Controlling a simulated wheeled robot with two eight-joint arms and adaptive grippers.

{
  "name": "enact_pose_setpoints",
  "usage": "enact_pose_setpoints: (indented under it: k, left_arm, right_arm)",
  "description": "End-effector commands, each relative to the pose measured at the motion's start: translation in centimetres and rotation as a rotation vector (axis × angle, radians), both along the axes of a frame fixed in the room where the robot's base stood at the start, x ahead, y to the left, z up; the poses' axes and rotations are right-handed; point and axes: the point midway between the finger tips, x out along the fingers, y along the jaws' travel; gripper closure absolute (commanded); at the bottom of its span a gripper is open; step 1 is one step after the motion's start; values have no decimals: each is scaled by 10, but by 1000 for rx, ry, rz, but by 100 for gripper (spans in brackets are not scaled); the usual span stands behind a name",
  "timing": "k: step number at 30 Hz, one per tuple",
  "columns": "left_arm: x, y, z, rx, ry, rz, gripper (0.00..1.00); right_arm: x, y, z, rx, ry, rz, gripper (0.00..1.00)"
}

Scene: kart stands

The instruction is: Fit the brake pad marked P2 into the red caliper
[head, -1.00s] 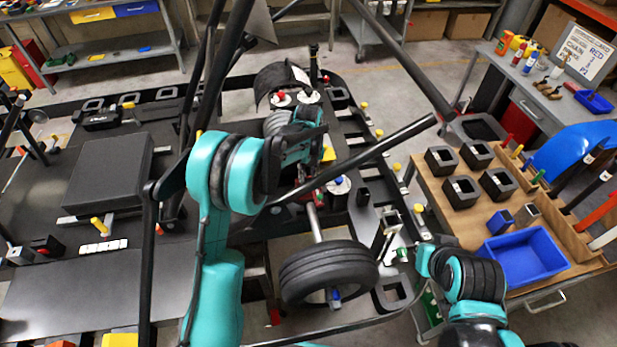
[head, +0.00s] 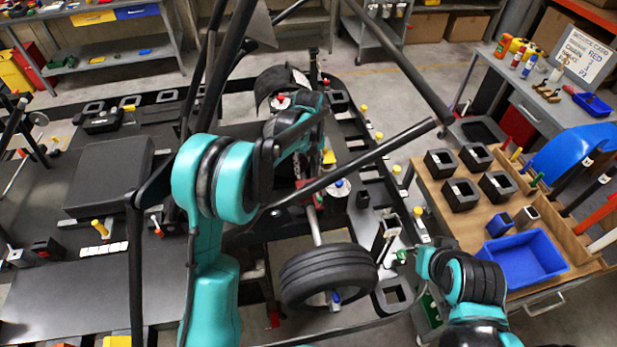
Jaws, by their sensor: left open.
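The red caliper (head: 305,188) shows only as a small red patch beside the axle, above the wheel. A dark kart tube partly covers it. My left gripper (head: 303,170) is open close to the caliper, partly hidden by my forearm and the tube. I cannot tell whether it touches anything. The brake pad marked P2 cannot be made out. My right gripper (head: 403,256) is at the right of the wheel, small and partly hidden by its wrist; its fingers are unclear.
The tyre (head: 328,273) stands below the axle. Dark kart tubes cross the space around my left arm. A wooden bench at right holds a blue tray (head: 521,258) and several black square blocks (head: 461,193). A whiteboard (head: 583,55) stands behind it.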

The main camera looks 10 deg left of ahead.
Motion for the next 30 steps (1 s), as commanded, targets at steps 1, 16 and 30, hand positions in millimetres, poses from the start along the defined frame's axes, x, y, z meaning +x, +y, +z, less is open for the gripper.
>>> enact_pose_setpoints:
  k: [1,16,30]
  left_arm:
    - [0,0,13,0,0,0,58]
    - [0,0,65,0,0,0,58]
    - [0,0,70,0,0,0,58]
  right_arm:
    - [0,0,2,0,0,0,100]
    - [0,0,6,0,0,0,100]
    - [0,0,11,0,0,0,100]
